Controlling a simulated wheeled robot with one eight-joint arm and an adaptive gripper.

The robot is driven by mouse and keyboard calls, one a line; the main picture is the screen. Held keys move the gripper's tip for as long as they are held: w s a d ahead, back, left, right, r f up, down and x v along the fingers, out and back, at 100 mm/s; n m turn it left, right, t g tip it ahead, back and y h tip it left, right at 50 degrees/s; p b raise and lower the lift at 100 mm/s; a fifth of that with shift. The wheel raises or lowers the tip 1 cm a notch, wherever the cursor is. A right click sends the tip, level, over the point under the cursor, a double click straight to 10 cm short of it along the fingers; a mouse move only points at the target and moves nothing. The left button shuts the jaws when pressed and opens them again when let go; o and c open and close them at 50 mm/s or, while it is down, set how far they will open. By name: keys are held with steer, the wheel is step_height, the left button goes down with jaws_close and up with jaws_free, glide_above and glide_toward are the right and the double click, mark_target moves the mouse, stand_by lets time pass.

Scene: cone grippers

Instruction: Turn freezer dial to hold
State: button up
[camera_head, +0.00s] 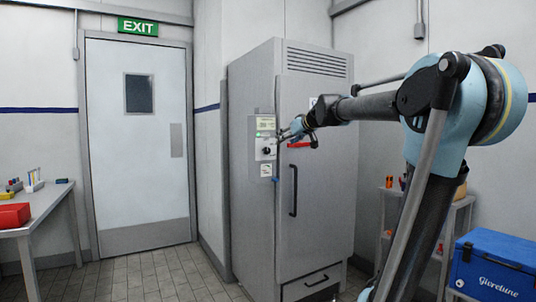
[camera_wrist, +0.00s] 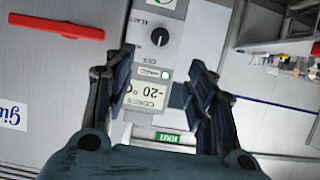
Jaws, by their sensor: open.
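The freezer (camera_head: 318,85) is a tall grey cabinet with a control panel (camera_head: 255,132) on its left side. The black round dial (camera_head: 266,151) sits on this panel, below the display. In the wrist view, which is upside down, the dial (camera_wrist: 159,37) is beyond my fingertips, with small lettering around it that I cannot fully read.
The freezer door has a black vertical handle (camera_head: 293,190) and a red bar (camera_head: 299,145). A blue cooler (camera_head: 495,265) and a shelf stand at right. The floor before the exit door (camera_head: 137,140) is clear.

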mark_target(267, 150)
steer(key=x, duration=1.7)
steer(key=shift+s+f, duration=0.1)
steer(key=shift+c, duration=0.3)
steer(key=c, duration=1)
